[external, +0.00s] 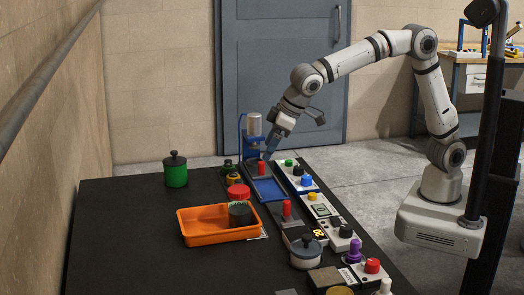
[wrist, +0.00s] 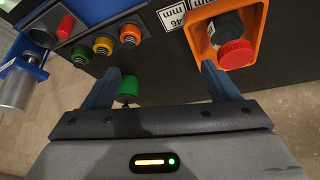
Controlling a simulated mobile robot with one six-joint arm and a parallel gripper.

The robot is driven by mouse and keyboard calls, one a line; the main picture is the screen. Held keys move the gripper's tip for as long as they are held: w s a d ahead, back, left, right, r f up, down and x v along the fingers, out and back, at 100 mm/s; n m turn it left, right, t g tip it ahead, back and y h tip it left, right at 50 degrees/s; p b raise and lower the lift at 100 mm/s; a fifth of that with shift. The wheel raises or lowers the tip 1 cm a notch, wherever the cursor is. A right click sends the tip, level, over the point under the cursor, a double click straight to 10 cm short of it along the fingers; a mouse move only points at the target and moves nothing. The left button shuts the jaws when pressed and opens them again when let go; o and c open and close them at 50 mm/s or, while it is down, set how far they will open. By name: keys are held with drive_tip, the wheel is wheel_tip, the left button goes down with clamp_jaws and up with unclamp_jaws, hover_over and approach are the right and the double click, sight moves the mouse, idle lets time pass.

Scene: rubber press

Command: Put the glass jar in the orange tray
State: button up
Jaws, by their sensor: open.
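The orange tray (external: 190,240) lies on the black table, and its edge shows at upper right in the wrist view (wrist: 202,38). A dark, round jar-like thing (external: 240,215) stands inside it; I cannot tell whether it is glass.
A green canister (external: 176,171) with a black lid stands at the back left. The blue press (external: 267,186) and several button boxes line the right. A grey lidded pot (external: 306,252) is in front. The table's left side is clear.

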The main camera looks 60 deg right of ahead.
drive_tip(key=s+d+r+m+h, duration=0.2)
drive_tip(key=d, duration=2.3)
drive_tip(key=s+d+f+m+g, duration=0.1)
drive_tip(key=s+d+f, duration=0.2)
drive_tip(key=s+d, duration=0.5)
drive_tip(key=s+d+f+m+g, duration=0.1)
drive_tip(key=s+d+f+m, duration=0.1)
drive_tip(key=s+d, duration=0.6)
drive_tip(key=shift+s+d+f, duration=0.25)
drive_tip(key=shift+d+f, duration=0.3)
drive_tip(key=shift+d, duration=0.7)
